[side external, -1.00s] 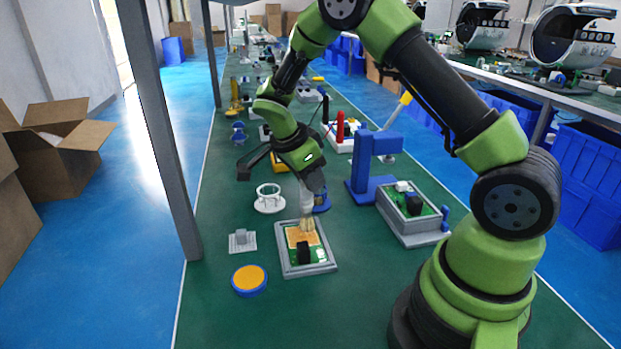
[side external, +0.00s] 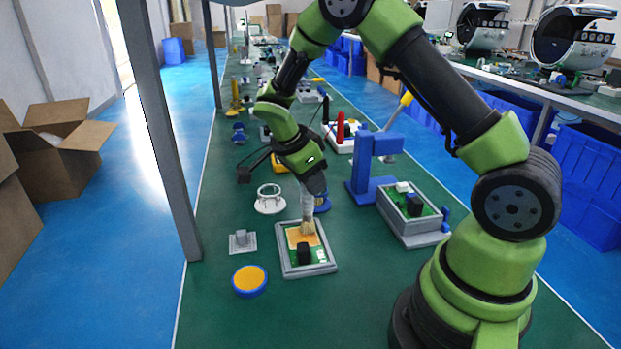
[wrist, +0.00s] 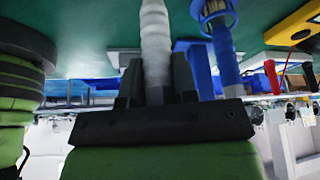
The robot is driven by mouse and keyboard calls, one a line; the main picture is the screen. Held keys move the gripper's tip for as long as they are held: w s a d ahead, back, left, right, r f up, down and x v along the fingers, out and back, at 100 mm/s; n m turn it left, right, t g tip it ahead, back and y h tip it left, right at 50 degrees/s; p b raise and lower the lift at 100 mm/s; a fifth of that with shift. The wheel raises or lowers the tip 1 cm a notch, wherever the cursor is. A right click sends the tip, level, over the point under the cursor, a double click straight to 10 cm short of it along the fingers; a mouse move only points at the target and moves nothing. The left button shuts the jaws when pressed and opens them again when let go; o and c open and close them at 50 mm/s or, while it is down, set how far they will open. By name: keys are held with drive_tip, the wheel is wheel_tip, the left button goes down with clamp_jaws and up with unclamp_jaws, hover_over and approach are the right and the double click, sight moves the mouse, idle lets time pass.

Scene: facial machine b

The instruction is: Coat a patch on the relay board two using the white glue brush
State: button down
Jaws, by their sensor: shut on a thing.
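My gripper (side external: 310,192) is shut on the white glue brush (side external: 307,207) and holds it about upright, bristles down. The brush handle also shows between the fingers in the wrist view (wrist: 156,50); its bristles are out of that view. In the side view the tan bristles are at the orange patch on a green board in a grey tray (side external: 321,268), near the patch's far right part. I cannot tell whether they touch it. A black block sits on this board. A second green board lies in a grey box (side external: 410,232) to the right. I cannot tell which is relay board two.
A blue stand (side external: 364,170) rises behind the boards. A white ring holder (side external: 269,200), a small grey block (side external: 242,240) and an orange-topped blue dish (side external: 249,281) stand left of the tray. Another brush, blue-handled (wrist: 222,45), is close by in the wrist view. The front bench is clear.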

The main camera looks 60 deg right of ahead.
drive_tip(key=shift+s+a, duration=0.35)
drive_tip(key=shift+w+d, duration=0.1)
drive_tip(key=shift+w+d, duration=0.45)
drive_tip(key=shift+d, duration=0.05)
drive_tip(key=shift+s+a, duration=0.55)
drive_tip(key=shift+a, duration=0.05)
drive_tip(key=shift+d, duration=0.1)
